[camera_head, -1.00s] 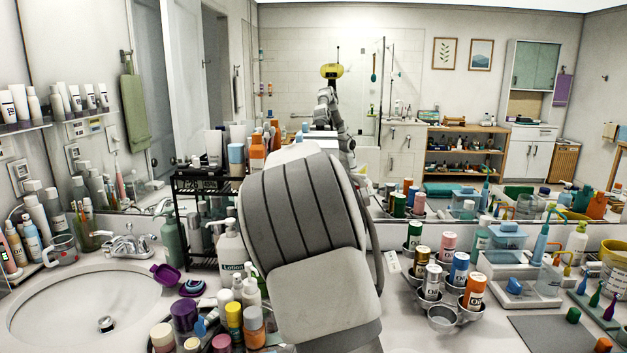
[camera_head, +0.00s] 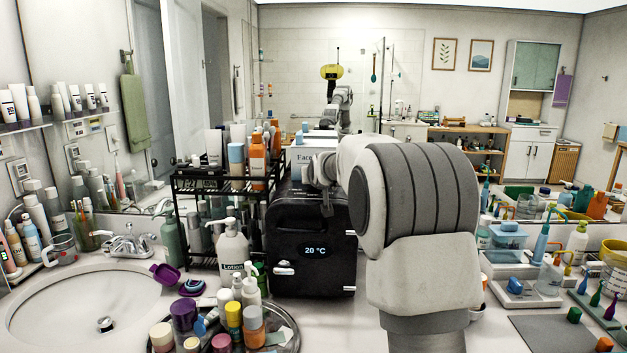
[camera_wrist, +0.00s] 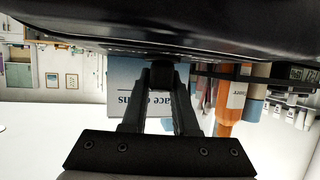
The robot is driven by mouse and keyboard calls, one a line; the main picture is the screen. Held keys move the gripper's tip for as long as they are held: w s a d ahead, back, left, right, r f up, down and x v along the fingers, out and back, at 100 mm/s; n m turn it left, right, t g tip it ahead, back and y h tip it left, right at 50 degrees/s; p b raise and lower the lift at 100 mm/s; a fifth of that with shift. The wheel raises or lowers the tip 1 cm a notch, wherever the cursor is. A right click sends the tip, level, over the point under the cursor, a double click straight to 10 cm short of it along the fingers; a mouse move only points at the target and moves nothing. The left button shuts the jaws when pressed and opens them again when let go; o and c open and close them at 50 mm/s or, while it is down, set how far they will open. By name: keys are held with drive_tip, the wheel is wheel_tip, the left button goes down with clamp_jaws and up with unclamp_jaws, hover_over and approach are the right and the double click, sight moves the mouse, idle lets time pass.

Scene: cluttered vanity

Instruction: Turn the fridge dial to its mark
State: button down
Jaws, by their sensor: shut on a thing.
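The black mini fridge (camera_head: 312,228) stands on the counter, with a lit display (camera_head: 315,250) reading 20 °C on its front. In the wrist view the fridge's dark body (camera_wrist: 160,22) fills the top. My gripper (camera_wrist: 160,78) has its fingers drawn together on a small dark knob, the fridge dial (camera_wrist: 160,70), against that body. The fingers hide most of the dial, and I cannot see its mark. In the head view my gripper (camera_head: 326,205) is at the upper edge of the fridge, partly blended with the black surface.
A black wire rack (camera_head: 205,182) with bottles stands close at the fridge's left. A lotion pump bottle (camera_head: 232,250) and a round tray of bottles (camera_head: 290,335) are in front on the left. A face-product box (camera_wrist: 122,100) shows behind the fingers.

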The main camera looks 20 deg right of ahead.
drive_tip(key=shift+d+n+y+b, duration=0.1)
drive_tip(key=shift+n+y+b, duration=0.7)
drive_tip(key=shift+n+y, duration=1.4)
drive_tip(key=shift+y, duration=0.4)
drive_tip(key=shift+n+g+y+p, duration=0.5)
drive_tip(key=shift+n+y, duration=0.8)
drive_tip(key=shift+y, duration=0.2)
drive_tip(key=shift+n, duration=0.3)
drive_tip(key=shift+f, duration=0.1)
drive_tip(key=c, duration=0.7)
unclamp_jaws()
drive_tip(key=v, duration=1.7)
drive_tip(key=shift+d+r+b, duration=0.2)
drive_tip(key=shift+d+b, duration=0.1)
drive_tip(key=shift+b, duration=0.05)
